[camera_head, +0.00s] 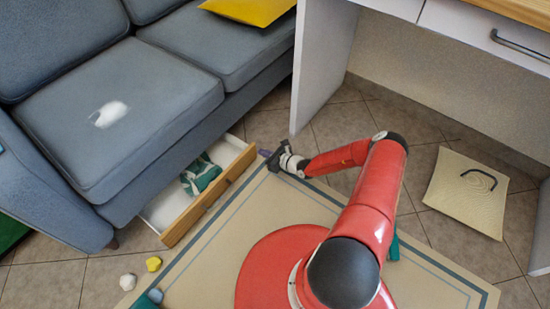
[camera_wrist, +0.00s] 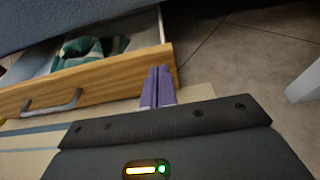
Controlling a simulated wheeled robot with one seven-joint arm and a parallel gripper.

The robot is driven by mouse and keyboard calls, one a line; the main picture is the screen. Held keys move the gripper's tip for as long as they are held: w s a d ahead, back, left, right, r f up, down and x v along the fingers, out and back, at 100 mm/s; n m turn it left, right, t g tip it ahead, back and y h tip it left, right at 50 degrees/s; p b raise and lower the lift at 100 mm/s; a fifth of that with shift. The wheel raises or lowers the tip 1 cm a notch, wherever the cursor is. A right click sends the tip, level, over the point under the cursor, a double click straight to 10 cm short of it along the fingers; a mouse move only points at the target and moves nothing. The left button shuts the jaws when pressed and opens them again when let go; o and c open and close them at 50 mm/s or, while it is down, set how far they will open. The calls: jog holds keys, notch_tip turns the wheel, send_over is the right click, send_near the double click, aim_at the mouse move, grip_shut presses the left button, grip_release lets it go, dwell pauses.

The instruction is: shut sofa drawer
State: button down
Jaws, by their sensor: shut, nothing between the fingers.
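The sofa drawer (camera_head: 208,196) stands pulled out from under the grey-blue sofa (camera_head: 120,110). It has a wooden front, and a green and white cloth (camera_head: 203,175) lies inside. In the wrist view the drawer front (camera_wrist: 90,84) carries a grey handle (camera_wrist: 53,104). My gripper (camera_head: 266,153) is near the right end of the drawer front. In the wrist view my gripper's purple fingers (camera_wrist: 158,87) are together and empty, overlapping the front's right end. I cannot tell whether they touch it.
A white-sided desk (camera_head: 322,65) stands to the right. A beige cushion (camera_head: 467,194) with a dark curved item lies on the tiles. A yellow object (camera_head: 153,264) and a white one (camera_head: 128,282) lie by the rug (camera_head: 215,268). Tiles between drawer and desk are clear.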

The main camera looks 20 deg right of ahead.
jog(key=shift+w+a, duration=0.8)
jog(key=shift+w, duration=0.35)
jog(key=w+a, duration=0.1)
jog(key=w, duration=0.1)
jog(key=w+a+b, duration=0.1)
jog(key=w+a, duration=0.1)
jog(key=w+a+b, duration=0.1)
jog(key=w+a, duration=0.1)
jog(key=shift+w, duration=0.3)
jog(key=shift+w+a, duration=0.15)
jog(key=shift+w, duration=0.2)
